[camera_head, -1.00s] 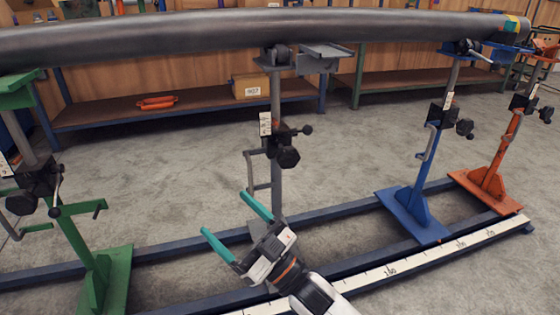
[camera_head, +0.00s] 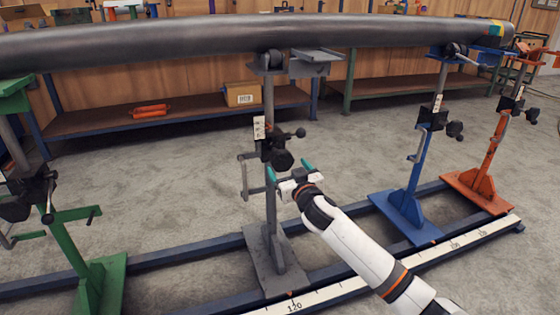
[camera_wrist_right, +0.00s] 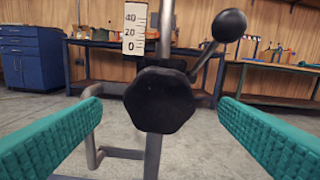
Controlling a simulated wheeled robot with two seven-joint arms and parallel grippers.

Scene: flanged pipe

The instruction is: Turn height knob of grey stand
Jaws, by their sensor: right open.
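The grey stand (camera_head: 269,205) stands upright in the middle of the head view, under the long pipe (camera_head: 200,40). Its black height knob (camera_head: 283,160) sits partway up the post, below a small white scale. In the right wrist view the knob (camera_wrist_right: 159,99) is large and near the centre, with a ball-ended lever (camera_wrist_right: 229,26) to its upper right. My right gripper (camera_head: 290,168) is open just in front of and slightly below the knob. Its teal fingers (camera_wrist_right: 160,115) lie on either side of the knob, apart from it. My left gripper is not in view.
A green stand (camera_head: 85,250) is at the left; blue (camera_head: 418,180) and orange (camera_head: 488,160) stands are at the right. Floor rails with a ruler (camera_head: 330,293) run beneath them. A shelf bench (camera_head: 190,117) with a cardboard box (camera_head: 241,94) is behind. A crank handle (camera_head: 243,178) sticks out left of the grey post.

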